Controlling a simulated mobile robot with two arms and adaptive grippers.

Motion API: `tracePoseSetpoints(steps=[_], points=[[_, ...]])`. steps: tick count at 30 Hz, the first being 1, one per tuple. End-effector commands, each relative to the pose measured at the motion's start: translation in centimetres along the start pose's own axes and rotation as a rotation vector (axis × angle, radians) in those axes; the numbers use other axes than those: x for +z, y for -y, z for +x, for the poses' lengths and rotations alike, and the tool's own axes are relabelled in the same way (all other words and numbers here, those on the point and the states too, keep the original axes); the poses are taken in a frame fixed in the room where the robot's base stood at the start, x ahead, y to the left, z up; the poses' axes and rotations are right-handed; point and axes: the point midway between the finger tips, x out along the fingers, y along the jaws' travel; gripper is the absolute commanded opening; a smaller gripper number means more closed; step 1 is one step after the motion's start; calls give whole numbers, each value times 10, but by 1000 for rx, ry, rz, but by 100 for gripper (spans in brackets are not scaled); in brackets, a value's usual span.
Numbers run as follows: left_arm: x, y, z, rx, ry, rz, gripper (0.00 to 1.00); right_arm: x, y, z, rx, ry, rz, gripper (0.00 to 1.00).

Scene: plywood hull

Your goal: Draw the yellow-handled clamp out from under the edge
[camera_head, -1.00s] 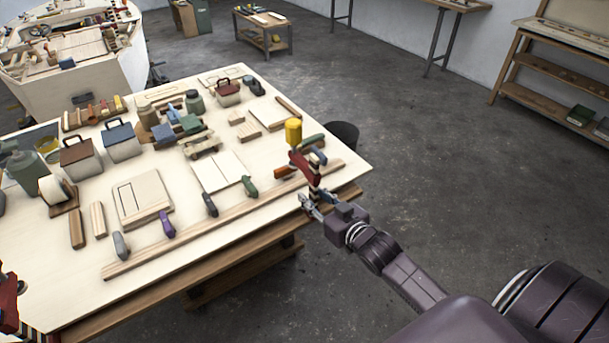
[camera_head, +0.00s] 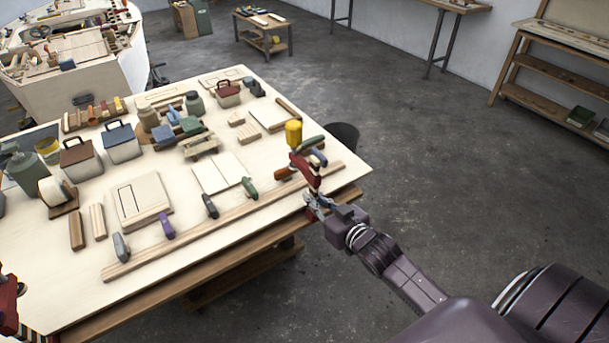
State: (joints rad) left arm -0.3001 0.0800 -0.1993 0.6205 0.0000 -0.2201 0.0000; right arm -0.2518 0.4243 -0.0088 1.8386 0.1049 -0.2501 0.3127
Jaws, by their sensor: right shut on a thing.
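The yellow-handled clamp (camera_head: 304,170) stands at the right edge of the plywood table, with its yellow handle (camera_head: 293,133) on top and a red body below. Its lower part reaches down at the table edge and is partly hidden by my right gripper. My right gripper (camera_head: 316,205) is at the table edge and is shut on the lower part of the clamp.
The plywood table (camera_head: 280,210) holds several tools, toolboxes and a long wood strip (camera_head: 220,223) beside the clamp. Handled tools (camera_head: 313,142) lie close behind the clamp. A dark bin (camera_head: 344,136) stands beyond the edge. The floor to the right is clear.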

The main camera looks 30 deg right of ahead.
Motion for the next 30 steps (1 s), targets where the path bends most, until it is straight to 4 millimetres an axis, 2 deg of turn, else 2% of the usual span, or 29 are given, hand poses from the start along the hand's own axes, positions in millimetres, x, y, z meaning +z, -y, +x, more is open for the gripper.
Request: tracePoseSetpoints(steps=[30], points=[[-2,0,-24,0,0,1,50,7,0,-43,0,-5,0,0]])
